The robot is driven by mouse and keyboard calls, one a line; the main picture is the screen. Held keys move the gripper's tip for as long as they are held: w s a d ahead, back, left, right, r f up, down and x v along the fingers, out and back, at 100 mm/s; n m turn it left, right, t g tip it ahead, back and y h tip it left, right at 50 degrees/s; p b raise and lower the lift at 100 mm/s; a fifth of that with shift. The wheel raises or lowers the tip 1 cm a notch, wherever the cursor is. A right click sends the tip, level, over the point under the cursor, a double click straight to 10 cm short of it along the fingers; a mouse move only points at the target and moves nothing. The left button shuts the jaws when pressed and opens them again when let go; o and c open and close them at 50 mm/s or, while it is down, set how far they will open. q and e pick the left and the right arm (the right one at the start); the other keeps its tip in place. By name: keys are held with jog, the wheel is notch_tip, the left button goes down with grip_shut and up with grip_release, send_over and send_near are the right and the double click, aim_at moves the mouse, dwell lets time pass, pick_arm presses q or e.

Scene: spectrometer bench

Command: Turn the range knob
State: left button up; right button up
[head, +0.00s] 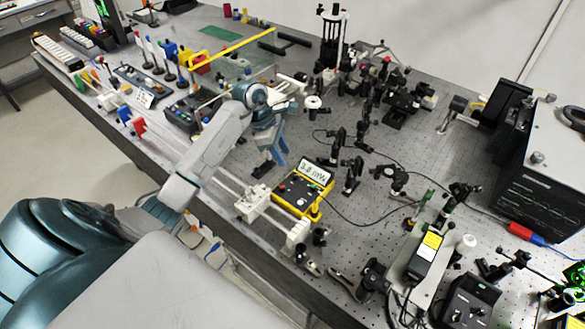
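A yellow-cased meter (301,198) sits on the bench near the front edge, its lit display (316,174) reading about 3.0 mW. Its dark front panel carries a red button and small knobs (296,188), too small to tell apart; no other range knob can be made out. My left gripper (276,160) points down above the bench, just behind and left of the meter, apart from it. Its blue fingers are seen at an angle, and the gap between them is unclear. Nothing is visibly held. My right gripper does not show.
A white rail (228,182) with a white block (252,203) runs along the front edge left of the meter. Dark optics posts (352,174) stand to its right, with a black cable between. A control box (190,112) lies behind my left forearm.

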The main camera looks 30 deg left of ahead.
aim_at(295, 175)
pick_arm(q)
jog(key=p+x, duration=0.3)
jog(key=x, duration=0.4)
jog(key=shift+d, duration=0.1)
jog(key=shift+w+d+f, duration=0.1)
jog(key=shift+d+f, duration=0.05)
jog(key=shift+f, duration=0.35)
jog(key=c, duration=0.7)
grip_shut()
